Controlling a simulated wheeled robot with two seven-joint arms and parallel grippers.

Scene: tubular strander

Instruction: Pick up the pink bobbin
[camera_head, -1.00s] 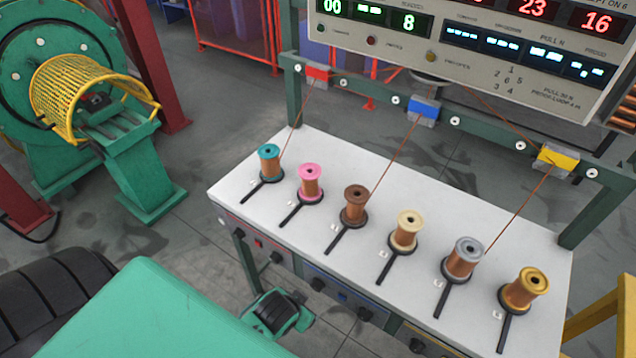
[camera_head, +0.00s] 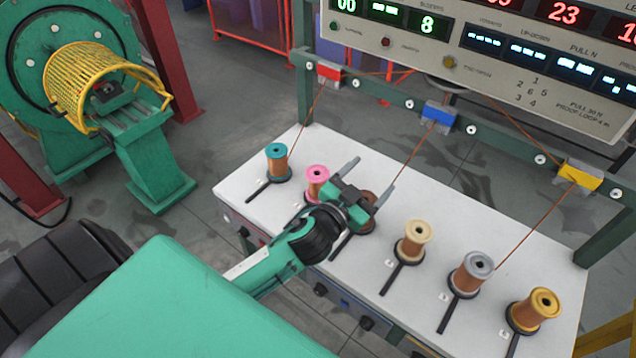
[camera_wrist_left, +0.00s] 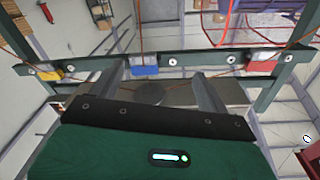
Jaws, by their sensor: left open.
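The pink bobbin (camera_head: 316,173), with a pink top flange and copper-coloured winding, stands upright on the white table, second from the left in a row. My left arm hides its lower part in the head view. My left gripper (camera_head: 372,174) is open and empty, with its fingers pointing away over the table. It is just right of the pink bobbin and in front of the brown bobbin (camera_head: 369,198), which it partly covers. In the left wrist view, the spread fingers (camera_wrist_left: 160,74) show with a blurred dark round shape between them that I cannot identify. My right gripper is out of view.
A teal bobbin (camera_head: 277,151) stands left of the pink one. Cream (camera_head: 417,232), silver (camera_head: 478,264) and gold (camera_head: 544,301) bobbins stand to the right on the white table (camera_head: 235,190). Copper wires run up to a green rail with red, blue (camera_head: 438,116) and yellow blocks.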

